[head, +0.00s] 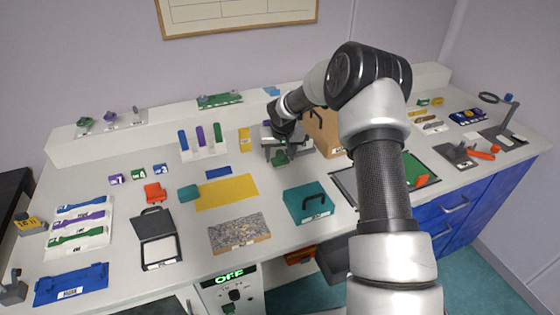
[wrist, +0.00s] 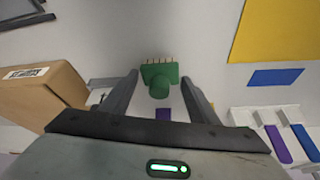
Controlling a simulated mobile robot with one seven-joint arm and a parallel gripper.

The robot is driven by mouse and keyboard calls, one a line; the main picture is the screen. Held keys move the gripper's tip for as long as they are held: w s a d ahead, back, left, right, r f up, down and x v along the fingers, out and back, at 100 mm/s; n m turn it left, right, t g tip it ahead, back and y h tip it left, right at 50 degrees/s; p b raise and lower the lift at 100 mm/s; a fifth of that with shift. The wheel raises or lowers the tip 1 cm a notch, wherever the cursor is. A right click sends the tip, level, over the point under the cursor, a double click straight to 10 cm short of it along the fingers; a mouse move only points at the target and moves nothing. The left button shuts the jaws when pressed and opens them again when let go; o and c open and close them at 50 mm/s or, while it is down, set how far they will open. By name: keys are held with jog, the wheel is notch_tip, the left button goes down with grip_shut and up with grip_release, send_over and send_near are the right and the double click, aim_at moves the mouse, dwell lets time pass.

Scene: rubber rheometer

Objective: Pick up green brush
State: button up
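The green brush (wrist: 160,78) shows in the middle of the wrist view, with a row of tan bristles along its far edge and a rounded green handle toward me. My gripper (wrist: 160,77) is open, with one dark finger on each side of the brush and a visible gap to both. I cannot tell whether the fingertips are level with the brush or still above it. In the head view the brush (head: 279,159) is a small green shape under my gripper (head: 278,150), partly hidden by it, toward the back of the white counter.
A brown cardboard box (head: 322,132) stands close to the right of my gripper. A yellow mat (head: 227,192), a blue strip (head: 218,172) and a white rack (head: 203,151) with coloured bars lie to the left. A teal case (head: 307,203) stands nearer the front.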

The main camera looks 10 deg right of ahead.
aim_at(280, 153)
jog(key=c, duration=0.7)
jog(key=shift+o, duration=0.2)
notch_tip(280, 153, up, 10)
jog(key=shift+r, duration=0.1)
jog(key=o, duration=0.6)
jog(key=shift+c, duration=0.2)
jog(key=c, duration=0.4)
